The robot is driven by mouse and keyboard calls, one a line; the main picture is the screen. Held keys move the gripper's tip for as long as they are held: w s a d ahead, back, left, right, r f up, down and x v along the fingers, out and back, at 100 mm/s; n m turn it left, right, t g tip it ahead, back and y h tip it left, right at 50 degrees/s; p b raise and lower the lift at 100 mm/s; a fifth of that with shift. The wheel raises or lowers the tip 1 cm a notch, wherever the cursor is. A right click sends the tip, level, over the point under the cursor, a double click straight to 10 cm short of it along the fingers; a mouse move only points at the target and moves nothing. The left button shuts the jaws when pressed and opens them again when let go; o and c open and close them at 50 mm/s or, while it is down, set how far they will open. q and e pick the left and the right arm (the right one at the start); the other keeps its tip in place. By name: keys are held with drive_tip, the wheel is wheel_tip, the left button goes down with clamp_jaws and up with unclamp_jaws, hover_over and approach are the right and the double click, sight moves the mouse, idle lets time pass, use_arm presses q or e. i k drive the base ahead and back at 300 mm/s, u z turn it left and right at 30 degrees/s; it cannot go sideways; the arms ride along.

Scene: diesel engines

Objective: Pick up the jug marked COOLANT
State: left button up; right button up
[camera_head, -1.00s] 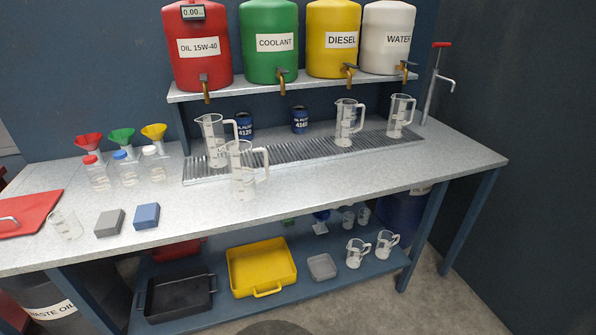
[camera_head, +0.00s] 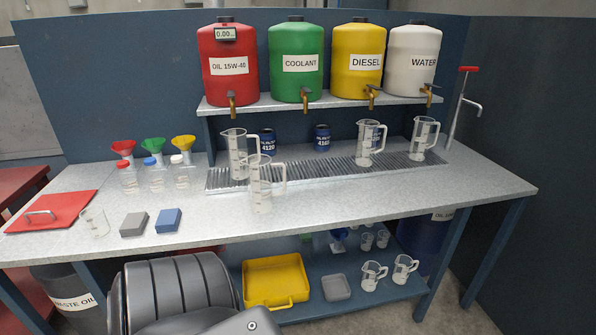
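Several clear jugs with handles stand upright on the bench. One jug (camera_head: 236,160) is at the left end of the drip grate, and another jug (camera_head: 261,188) stands in front of it. Two more, a jug (camera_head: 365,144) and a jug (camera_head: 419,140), stand towards the grate's right end. I cannot read COOLANT on any jug. The word shows on the green tank (camera_head: 297,62) on the shelf above. Neither of my grippers is in view.
A drip grate (camera_head: 320,174) runs along the bench (camera_head: 350,205). Red, yellow and white tanks flank the green one. Two blue filters, funnels, bottles, a red lid (camera_head: 52,211) and two blocks stand about. Smaller jugs (camera_head: 373,275) and a yellow tray (camera_head: 275,282) are on the lower shelf.

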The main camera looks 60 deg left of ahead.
sight(266, 185)
drive_tip(key=i, duration=2.65)
drive_tip(key=u, duration=2.9)
